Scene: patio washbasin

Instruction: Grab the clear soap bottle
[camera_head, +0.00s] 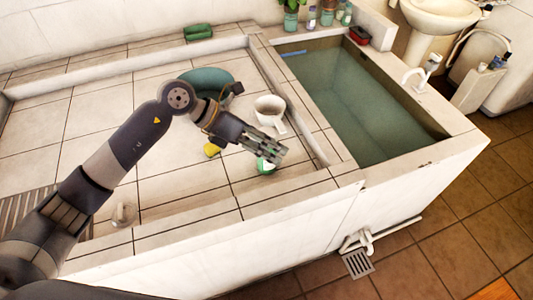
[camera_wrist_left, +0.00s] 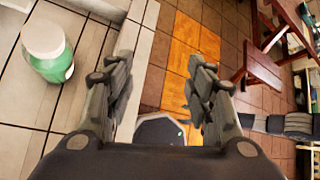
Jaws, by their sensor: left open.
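A clear bottle with green soap and a white cap (camera_head: 265,166) stands on the white tiled basin floor near its front edge. In the head view my left gripper (camera_head: 280,152) is above it and hides part of it. In the left wrist view the soap bottle (camera_wrist_left: 47,52) is at the upper left, outside the jaws. My left gripper (camera_wrist_left: 158,78) is open and empty in that view, with the basin's edge and the brown floor behind its fingers. My right gripper is not in view.
A yellow sponge (camera_head: 211,150), a white dipper (camera_head: 270,106) and a teal bowl (camera_head: 212,77) are near my left arm. A raised rim (camera_head: 300,124) separates the tiled basin from the water-filled tank (camera_head: 355,105). Several bottles (camera_head: 327,16) stand at the back.

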